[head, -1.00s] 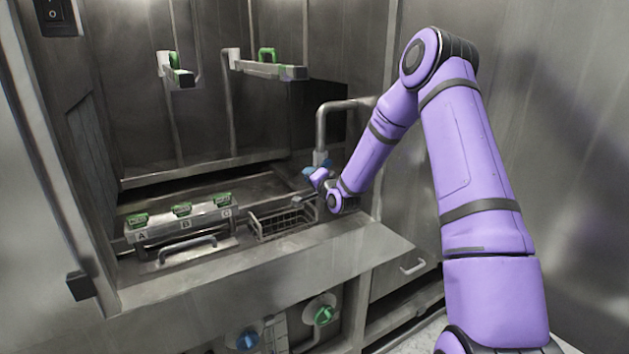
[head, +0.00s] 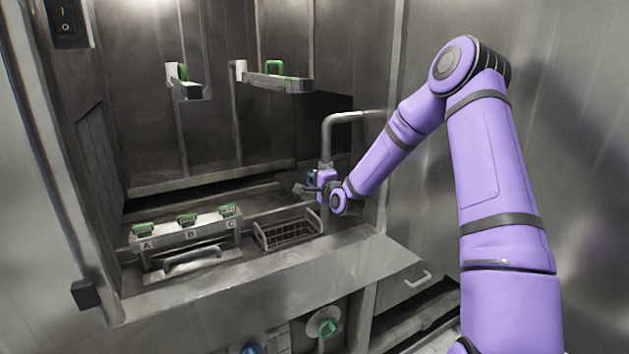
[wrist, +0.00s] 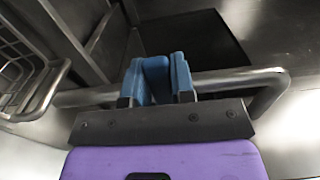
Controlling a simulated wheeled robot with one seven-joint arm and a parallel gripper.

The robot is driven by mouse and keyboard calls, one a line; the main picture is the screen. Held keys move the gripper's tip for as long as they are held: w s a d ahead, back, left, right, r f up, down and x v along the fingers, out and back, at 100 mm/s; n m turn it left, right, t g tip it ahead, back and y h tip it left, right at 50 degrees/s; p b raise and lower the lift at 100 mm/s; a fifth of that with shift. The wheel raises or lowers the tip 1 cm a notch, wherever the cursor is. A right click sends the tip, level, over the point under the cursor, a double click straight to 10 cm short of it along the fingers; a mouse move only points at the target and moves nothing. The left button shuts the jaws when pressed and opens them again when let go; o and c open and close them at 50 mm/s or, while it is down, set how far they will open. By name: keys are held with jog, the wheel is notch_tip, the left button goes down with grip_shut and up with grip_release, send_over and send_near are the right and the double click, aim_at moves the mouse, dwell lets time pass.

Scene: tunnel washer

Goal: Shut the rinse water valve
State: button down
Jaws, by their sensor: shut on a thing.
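A grey metal pipe (head: 327,137) bends over at the right of the basin in the head view. A small blue part (head: 311,178) shows beside its lower end. My gripper (head: 318,180) is there, small and partly hidden by my wrist. In the wrist view, my gripper (wrist: 157,80) has two blue fingers on dark mounts, shut on a blue valve handle (wrist: 156,68) between them. The pipe (wrist: 220,82) runs sideways behind the fingers. The handle's far end and its join to the pipe are hidden, so I cannot tell its angle.
A wire basket (head: 288,232) stands just left of the gripper; it also shows in the wrist view (wrist: 25,70). A bar with green-topped parts (head: 187,233) marked A, B, C lies farther left. A blue knob (head: 251,349) and a green knob (head: 327,328) sit below the ledge.

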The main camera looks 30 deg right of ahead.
jog(key=c, duration=1)
grip_release()
jog(key=shift+o, duration=0.2)
jog(key=s, duration=1)
jog(key=shift+s+d, duration=0.2)
jog(key=shift+s, duration=0.2)
